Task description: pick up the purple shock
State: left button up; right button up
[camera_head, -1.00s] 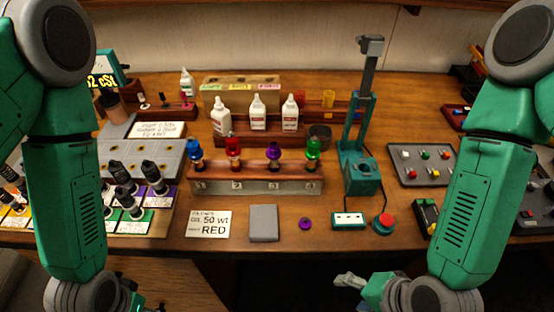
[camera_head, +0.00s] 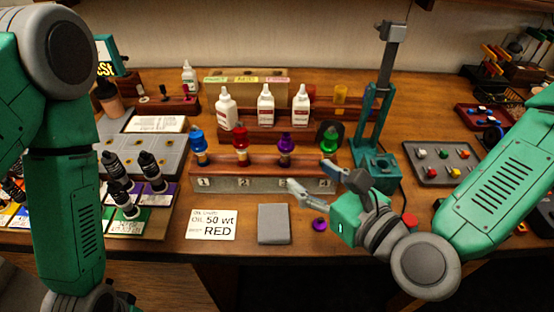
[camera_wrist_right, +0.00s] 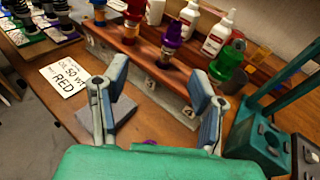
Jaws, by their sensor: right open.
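The purple shock (camera_head: 286,143) stands upright in slot 3 of the numbered wooden rack (camera_head: 240,180), between the red shock (camera_head: 240,148) and the green shock (camera_head: 329,141). It also shows in the right wrist view (camera_wrist_right: 172,38), beyond the gap between my fingers. My right gripper (camera_head: 311,176) is open and empty, in front of the rack's right end, short of the purple shock. Its spread fingers also show in the right wrist view (camera_wrist_right: 158,80). My left arm comes down the left side, and its gripper is out of view.
A blue shock (camera_head: 197,146) stands in slot 1. White bottles (camera_head: 265,108) stand behind the rack. A teal press stand (camera_head: 373,150) rises to the right. A grey pad (camera_head: 273,224), a "50 wt RED" card (camera_head: 211,224) and a small purple disc (camera_head: 319,225) lie in front.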

aim_at(286, 147)
jog(key=x, duration=1.1)
jog(key=shift+w+d, duration=0.15)
jog(key=shift+d, duration=0.1)
jog(key=shift+w+d+f, duration=0.1)
jog(key=shift+w, duration=0.2)
jog(key=shift+d, duration=0.85)
jog(key=shift+c, duration=0.3)
jog(key=shift+d, duration=0.1)
jog(key=c, duration=0.7)
grip_shut()
jog(key=shift+a, duration=0.9)
jog(key=shift+d, duration=0.4)
pick_arm(q)
jog(key=shift+d+f, duration=0.2)
jog(key=shift+d, duration=0.5)
pick_arm(e)
notch_tip(286, 147, up, 10)
